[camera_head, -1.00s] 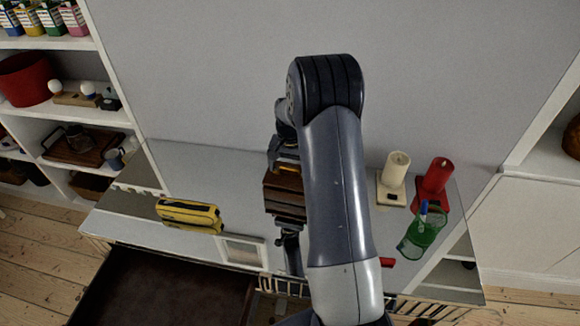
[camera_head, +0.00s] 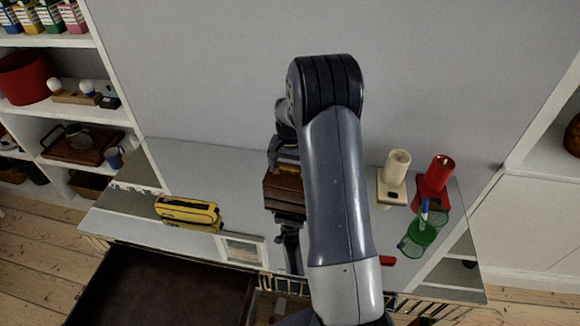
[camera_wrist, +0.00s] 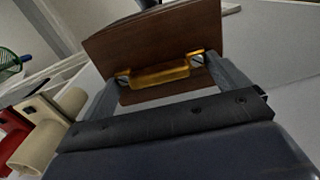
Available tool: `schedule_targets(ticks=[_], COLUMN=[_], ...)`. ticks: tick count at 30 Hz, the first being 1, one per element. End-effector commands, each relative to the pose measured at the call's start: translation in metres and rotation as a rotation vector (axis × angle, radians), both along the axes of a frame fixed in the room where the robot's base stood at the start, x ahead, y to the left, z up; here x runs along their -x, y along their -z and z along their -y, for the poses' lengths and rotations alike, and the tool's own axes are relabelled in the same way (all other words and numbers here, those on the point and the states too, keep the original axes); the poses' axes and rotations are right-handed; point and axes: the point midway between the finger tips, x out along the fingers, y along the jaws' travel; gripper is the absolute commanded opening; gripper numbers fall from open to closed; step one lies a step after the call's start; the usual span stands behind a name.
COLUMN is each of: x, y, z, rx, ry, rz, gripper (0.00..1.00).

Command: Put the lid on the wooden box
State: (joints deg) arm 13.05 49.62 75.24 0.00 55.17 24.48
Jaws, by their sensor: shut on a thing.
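A dark brown wooden lid (camera_wrist: 150,40) with a gold handle (camera_wrist: 160,75) fills the upper middle of the wrist view. My gripper (camera_wrist: 162,74) is shut on the handle, with one grey finger at each end of it. In the head view, my gripper (camera_head: 284,158) points down behind my arm, directly above the brown wood. The wooden box (camera_head: 287,208) stands there on the grey tabletop, partly hidden by my arm. Lid and box look stacked very close together; I cannot tell whether the lid is seated.
A yellow-and-black case (camera_head: 188,213) lies left on the tabletop (camera_head: 170,165).

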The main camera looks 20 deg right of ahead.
Motion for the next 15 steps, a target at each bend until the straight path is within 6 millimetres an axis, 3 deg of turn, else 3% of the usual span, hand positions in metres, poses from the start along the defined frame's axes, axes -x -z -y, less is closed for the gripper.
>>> schedule_targets(ticks=[15], x=[-0.0002], y=[0.0057], z=[0.0000], rx=[0.001], ry=[0.000], rz=[0.001], gripper=[0.62])
